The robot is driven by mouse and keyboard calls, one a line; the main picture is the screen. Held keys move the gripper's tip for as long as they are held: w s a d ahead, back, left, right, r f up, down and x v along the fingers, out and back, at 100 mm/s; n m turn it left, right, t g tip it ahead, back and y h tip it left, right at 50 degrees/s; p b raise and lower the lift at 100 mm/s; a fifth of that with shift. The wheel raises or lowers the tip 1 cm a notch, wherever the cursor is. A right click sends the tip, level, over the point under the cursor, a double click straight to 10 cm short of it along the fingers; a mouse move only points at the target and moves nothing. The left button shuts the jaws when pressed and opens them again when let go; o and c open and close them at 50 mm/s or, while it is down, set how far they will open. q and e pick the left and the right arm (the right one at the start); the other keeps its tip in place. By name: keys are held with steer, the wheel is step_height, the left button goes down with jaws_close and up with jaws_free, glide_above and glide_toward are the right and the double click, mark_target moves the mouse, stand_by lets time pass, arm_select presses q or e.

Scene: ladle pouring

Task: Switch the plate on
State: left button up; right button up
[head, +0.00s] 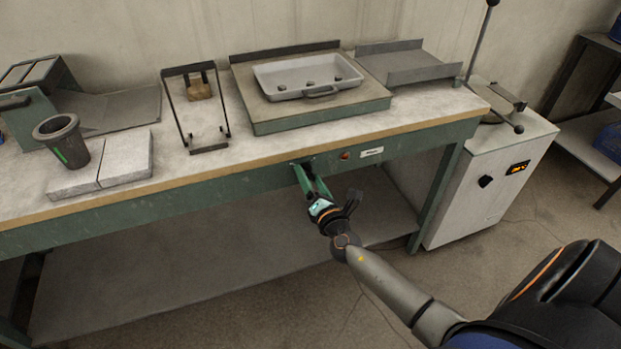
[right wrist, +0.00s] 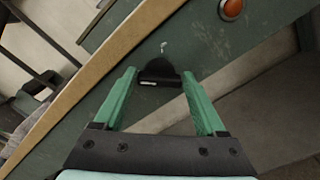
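The plate (head: 266,119) is a green, flat-topped unit on the bench, with a grey tray (head: 268,79) on top. Below it on the bench front is a black knob (right wrist: 160,72) with a small white mark above it. My right gripper (head: 304,167) is at the bench front. In the right wrist view its two green fingers (right wrist: 160,76) are apart, one on each side of the knob; I cannot tell whether they touch it. An orange-red lamp (head: 345,155) sits right of the knob and also shows in the right wrist view (right wrist: 231,9). My left gripper is out of view.
A dark cup (head: 62,141) stands by pale slabs (head: 128,155) on the left. A black metal frame (head: 206,148) stands left of the plate, and a grey tray (head: 407,67) lies to its right. A white cabinet (head: 480,190) with an orange display stands right of the bench.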

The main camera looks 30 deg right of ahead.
steer(key=c, duration=0.9)
